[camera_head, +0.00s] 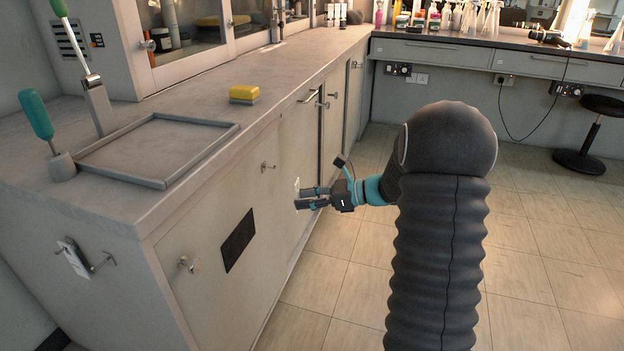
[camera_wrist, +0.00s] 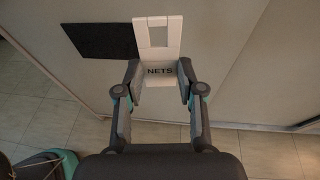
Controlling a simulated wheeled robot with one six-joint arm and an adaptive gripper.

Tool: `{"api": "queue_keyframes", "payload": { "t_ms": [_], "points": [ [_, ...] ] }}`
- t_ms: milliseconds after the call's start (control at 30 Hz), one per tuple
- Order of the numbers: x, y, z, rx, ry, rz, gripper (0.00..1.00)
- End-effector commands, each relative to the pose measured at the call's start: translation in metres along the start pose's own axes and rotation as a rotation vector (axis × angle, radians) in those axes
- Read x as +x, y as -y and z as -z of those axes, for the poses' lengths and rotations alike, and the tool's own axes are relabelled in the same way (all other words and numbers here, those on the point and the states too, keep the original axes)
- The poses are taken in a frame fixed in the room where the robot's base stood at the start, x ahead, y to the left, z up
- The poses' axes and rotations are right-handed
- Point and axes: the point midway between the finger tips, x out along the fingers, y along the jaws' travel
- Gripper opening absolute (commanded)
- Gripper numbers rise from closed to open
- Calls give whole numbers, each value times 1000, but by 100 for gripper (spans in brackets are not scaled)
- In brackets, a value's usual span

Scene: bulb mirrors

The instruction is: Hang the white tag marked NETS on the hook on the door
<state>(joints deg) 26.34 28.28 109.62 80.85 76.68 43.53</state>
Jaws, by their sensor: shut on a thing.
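The white tag marked NETS (camera_wrist: 158,78) is between the fingertips of my gripper (camera_wrist: 158,88) in the wrist view. Its upper part has a rectangular opening and stands out beyond the fingers, and the lettering faces the camera. In the head view, my gripper (camera_head: 308,198) is beside the cabinet front, and a small white part of the tag (camera_head: 297,184) shows above the fingers. A metal hook (camera_head: 266,166) sticks out of the cabinet front, left of and above the gripper. The tag is apart from this hook. No hook shows in the wrist view.
A black rectangle (camera_head: 238,240) lies flat on the cabinet front, with another metal fitting (camera_head: 187,264) to its left. A white tag (camera_head: 74,258) hangs on the cabinet's end face. The counter edge overhangs the front.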

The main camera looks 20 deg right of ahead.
Motion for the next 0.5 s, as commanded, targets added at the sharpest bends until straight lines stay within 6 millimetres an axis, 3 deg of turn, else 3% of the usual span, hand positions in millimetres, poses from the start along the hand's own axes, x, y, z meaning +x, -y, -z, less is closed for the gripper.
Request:
{"api": "queue_keyframes", "payload": {
  "t_ms": [33,200,500],
  "points": [
    [-4,10,-11,7,1,41,5],
    [-13,29,-27,32,0,116,5],
    [-6,33,-29,36,0,127,5]
  ]
}}
